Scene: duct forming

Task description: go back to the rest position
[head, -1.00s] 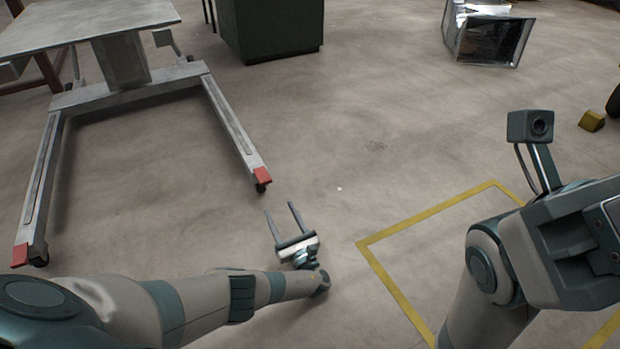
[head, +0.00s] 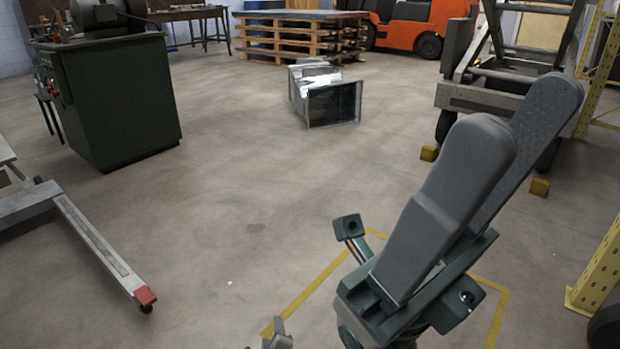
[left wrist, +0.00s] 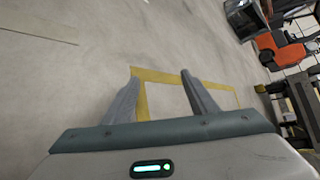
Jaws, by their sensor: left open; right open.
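My left gripper (head: 278,336) shows only as a small grey piece at the bottom edge of the head view; most of it is cut off. In the left wrist view its two grey fingers (left wrist: 160,80) stand apart with nothing between them, above bare floor and a yellow floor marking. My right gripper (head: 526,118) is raised close to the head camera. Its two large grey fingers point up and to the right, apart and empty. They hide part of the floor and the equipment behind.
A shiny sheet-metal duct (head: 307,88) lies on the floor. A green cabinet (head: 115,110) stands left, a wheeled frame (head: 100,245) below it. Pallets (head: 290,38) and an orange forklift (head: 410,22) are behind. A yellow post (head: 600,265) stands right. The middle floor is clear.

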